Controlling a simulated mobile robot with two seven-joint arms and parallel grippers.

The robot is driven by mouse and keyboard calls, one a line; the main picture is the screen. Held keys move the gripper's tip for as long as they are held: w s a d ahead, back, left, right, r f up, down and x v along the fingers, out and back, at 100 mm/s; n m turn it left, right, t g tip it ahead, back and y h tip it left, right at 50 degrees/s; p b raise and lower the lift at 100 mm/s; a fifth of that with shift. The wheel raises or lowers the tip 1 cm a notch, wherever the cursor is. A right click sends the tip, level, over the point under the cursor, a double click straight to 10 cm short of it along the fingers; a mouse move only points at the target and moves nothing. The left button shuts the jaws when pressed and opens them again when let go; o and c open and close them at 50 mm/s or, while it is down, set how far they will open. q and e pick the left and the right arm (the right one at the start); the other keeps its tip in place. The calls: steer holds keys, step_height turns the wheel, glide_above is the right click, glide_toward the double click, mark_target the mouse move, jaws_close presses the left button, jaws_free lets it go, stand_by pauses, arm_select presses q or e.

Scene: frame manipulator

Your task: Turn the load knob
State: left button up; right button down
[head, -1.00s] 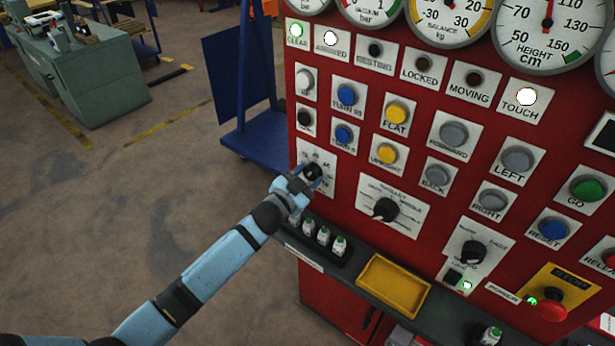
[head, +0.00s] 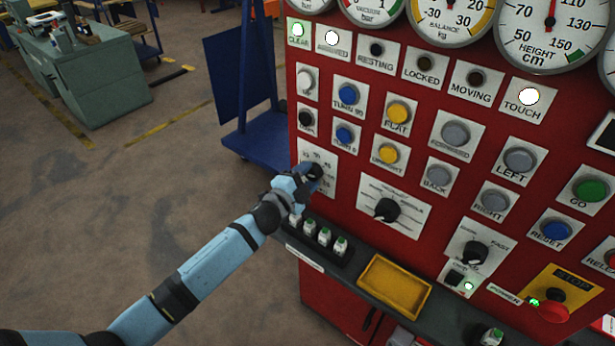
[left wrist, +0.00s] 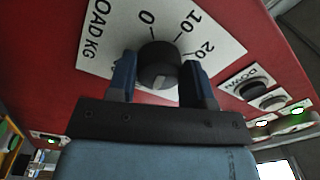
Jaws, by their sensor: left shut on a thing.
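The load knob (left wrist: 159,66) is a black round knob on a white plate (left wrist: 108,22) marked LOAD KG with 0, 10 and 20 in the left wrist view. My left gripper (left wrist: 160,82) is shut on it, with one blue finger on each side. A pale mark shows on the knob's near face. In the head view the knob (head: 315,171) sits at the lower left of the red panel, and my left gripper (head: 305,180) reaches it from the left and covers part of its plate. My right gripper is not in view.
Another black knob (head: 387,209) is to the right on the panel. Below it a dark ledge carries small green-topped items (head: 325,237) and a yellow tray (head: 396,286). A red stop button (head: 553,311) is at lower right. The DOWN button (left wrist: 250,88) is near the gripper.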

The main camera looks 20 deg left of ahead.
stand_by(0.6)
arm_select(q)
steer(key=o, duration=0.9)
steer(key=shift+s, duration=0.1)
steer(key=b+v, duration=0.1)
steer(key=v, duration=1.2)
steer(key=shift+s+a, duration=0.2)
steer(key=shift+s, duration=0.1)
steer(key=shift+s+f, duration=0.1)
steer(key=s+d+f+n+g+y+p, duration=0.1)
steer(key=s+f+n+g+p, duration=0.1)
steer(key=s, duration=0.5)
steer(key=s+d+f+n+g+y+p, duration=0.1)
steer(key=s+d+f+n+g+p, duration=0.1)
steer(key=s+n, duration=0.5)
steer(key=s+d+f+n+g+p, duration=0.1)
steer(key=s+f+n+g+p, duration=0.1)
steer(key=s+f+n+p, duration=0.2)
steer(key=shift+s+d+f+n+y, duration=0.1)
steer(key=shift+s+f+n+y, duration=0.1)
steer(key=shift+s, duration=0.35)
steer(key=shift+s+d+f+n+y, duration=0.1)
steer(key=shift+s+f+n, duration=0.15)
steer(key=shift+s, duration=0.35)
steer(key=shift+s+d+f+n+y, duration=0.1)
steer(key=shift+s+f+n, duration=0.1)
steer(key=shift+s, duration=0.35)
